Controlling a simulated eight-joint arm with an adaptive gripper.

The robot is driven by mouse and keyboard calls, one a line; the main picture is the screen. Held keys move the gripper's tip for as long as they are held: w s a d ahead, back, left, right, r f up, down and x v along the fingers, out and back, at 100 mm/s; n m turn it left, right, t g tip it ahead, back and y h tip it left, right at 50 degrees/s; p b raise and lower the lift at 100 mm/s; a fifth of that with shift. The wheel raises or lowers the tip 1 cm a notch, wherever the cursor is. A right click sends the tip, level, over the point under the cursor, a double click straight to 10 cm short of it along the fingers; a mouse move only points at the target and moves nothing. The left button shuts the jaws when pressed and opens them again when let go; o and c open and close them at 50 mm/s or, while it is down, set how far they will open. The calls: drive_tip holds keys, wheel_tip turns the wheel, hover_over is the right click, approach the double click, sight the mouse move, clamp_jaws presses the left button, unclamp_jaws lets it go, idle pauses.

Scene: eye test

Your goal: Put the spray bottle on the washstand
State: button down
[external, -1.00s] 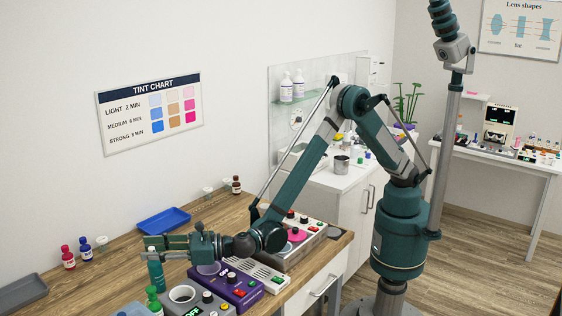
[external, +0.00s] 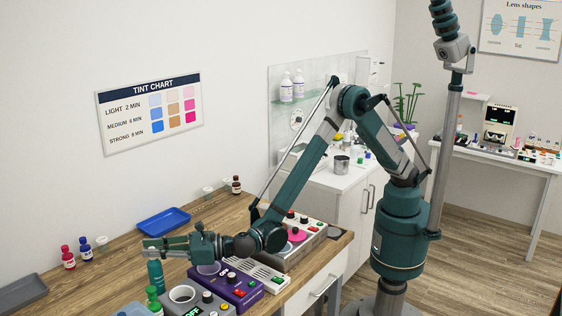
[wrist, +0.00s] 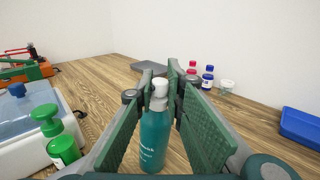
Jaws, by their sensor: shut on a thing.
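The spray bottle, a teal bottle with a white top, stands upright at the front left of the wooden bench (external: 155,274). It also shows in the wrist view (wrist: 152,142). My gripper (external: 150,246) is shut on its upper part, with one green finger on each side in the wrist view (wrist: 160,95). The bottle's base is hidden, so I cannot tell whether it touches the bench. A white cabinet (external: 335,190) with a glass splashback stands at the back and looks like the washstand.
A green pump bottle (wrist: 57,135) stands just left of the spray bottle in the wrist view. A purple device (external: 226,287) and a grey device (external: 190,304) sit close by. A blue tray (external: 163,221) and small red bottle (external: 68,258) are toward the wall.

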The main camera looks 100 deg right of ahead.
drive_tip(key=shift+r, duration=0.1)
wheel_tip(320, 180, up, 10)
drive_tip(key=shift+f+p, duration=0.1)
drive_tip(key=shift+p, duration=0.8)
